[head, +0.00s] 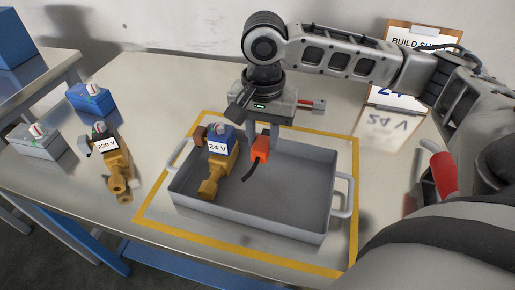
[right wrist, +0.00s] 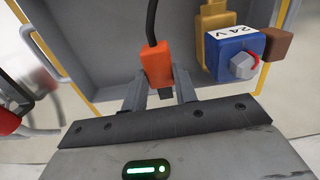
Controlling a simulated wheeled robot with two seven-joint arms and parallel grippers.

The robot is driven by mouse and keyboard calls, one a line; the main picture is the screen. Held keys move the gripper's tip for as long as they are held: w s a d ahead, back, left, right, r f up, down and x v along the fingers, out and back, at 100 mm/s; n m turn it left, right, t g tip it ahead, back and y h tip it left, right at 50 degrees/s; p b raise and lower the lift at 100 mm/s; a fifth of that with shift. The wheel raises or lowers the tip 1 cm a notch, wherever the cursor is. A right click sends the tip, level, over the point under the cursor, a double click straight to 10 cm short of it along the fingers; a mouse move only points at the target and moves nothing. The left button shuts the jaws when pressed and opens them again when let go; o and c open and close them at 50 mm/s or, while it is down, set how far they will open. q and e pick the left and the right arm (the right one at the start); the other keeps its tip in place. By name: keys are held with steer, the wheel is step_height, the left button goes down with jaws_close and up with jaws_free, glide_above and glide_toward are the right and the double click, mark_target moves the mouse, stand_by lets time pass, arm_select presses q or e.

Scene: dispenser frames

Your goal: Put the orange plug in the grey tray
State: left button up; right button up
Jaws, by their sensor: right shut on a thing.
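The orange plug (head: 261,148) with a black cable is held between the fingers of my right gripper (head: 263,138), which is shut on it. In the right wrist view the plug (right wrist: 156,65) sits between the two fingertips (right wrist: 160,90). The grey tray (head: 285,228) lies on the table inside a yellow outline. The gripper and plug are over the tray; I cannot tell whether the plug touches its floor. A blue and brass valve labelled 24 V (head: 222,140) is in the left part of the tray, beside the plug. My left gripper is not in view.
A brass valve labelled 230 V (head: 116,165), a blue block (head: 90,98) and a grey block (head: 38,141) stand on the table left of the tray. A clipboard sheet (head: 415,40) stands at the back right. The tray's right part is empty.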

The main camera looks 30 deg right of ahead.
mark_target(257, 148)
steer(key=shift+w+f, duration=0.5)
steer(key=shift+f, duration=0.05)
steer(key=shift+w+f, duration=0.2)
steer(key=shift+f, duration=0.75)
steer(key=shift+w+f, duration=0.15)
steer(key=shift+f, duration=0.75)
steer(key=shift+f, duration=0.1)
steer(key=o, duration=1)
step_height(257, 148, up, 12)
steer(key=shift+r+p, duration=0.15)
steer(key=shift+p, duration=0.4)
